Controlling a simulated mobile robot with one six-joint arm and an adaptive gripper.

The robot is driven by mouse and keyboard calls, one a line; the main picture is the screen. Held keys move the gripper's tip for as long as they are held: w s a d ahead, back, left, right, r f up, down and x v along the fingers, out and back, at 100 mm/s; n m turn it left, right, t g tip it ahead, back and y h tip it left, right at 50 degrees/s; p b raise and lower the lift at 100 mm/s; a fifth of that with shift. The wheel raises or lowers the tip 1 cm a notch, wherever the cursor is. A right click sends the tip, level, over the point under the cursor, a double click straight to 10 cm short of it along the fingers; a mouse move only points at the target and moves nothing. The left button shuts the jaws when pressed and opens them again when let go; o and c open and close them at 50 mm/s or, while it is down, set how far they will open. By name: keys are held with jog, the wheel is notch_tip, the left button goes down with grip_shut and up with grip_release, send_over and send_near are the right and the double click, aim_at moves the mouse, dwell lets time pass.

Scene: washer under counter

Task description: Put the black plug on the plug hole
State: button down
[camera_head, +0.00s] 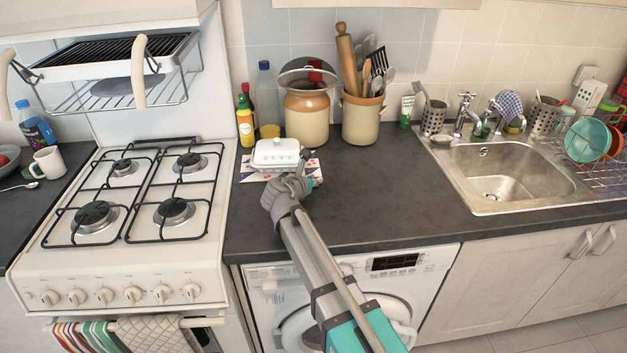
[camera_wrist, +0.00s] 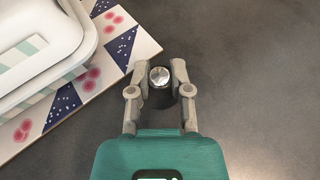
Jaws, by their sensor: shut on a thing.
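The black plug (camera_wrist: 160,90) shows in the wrist view as a small dark piece with a shiny round metal top. It sits between the two fingers of my gripper (camera_wrist: 160,87), which is shut on it. In the head view my gripper (camera_head: 303,184) is over the counter, at the right side of the white dish; the plug cannot be made out there. The plug hole (camera_head: 491,197) is in the bottom of the steel sink (camera_head: 535,170), well to the right of my gripper.
A white lidded dish (camera_head: 276,152) stands on a patterned board (camera_head: 255,175); the board's edge is close to my fingers in the wrist view. The counter (camera_head: 395,195) towards the sink is clear. Taps (camera_head: 466,115) rise behind the sink.

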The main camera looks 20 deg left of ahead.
jog(key=c, duration=0.6)
grip_release()
jog(key=shift+o, duration=0.2)
jog(key=shift+r, duration=0.2)
jog(key=p+v, duration=0.4)
jog(key=v, duration=0.6)
jog(key=shift+s+r+p, duration=0.15)
jog(key=shift+p, duration=0.15)
jog(key=shift+v, duration=0.75)
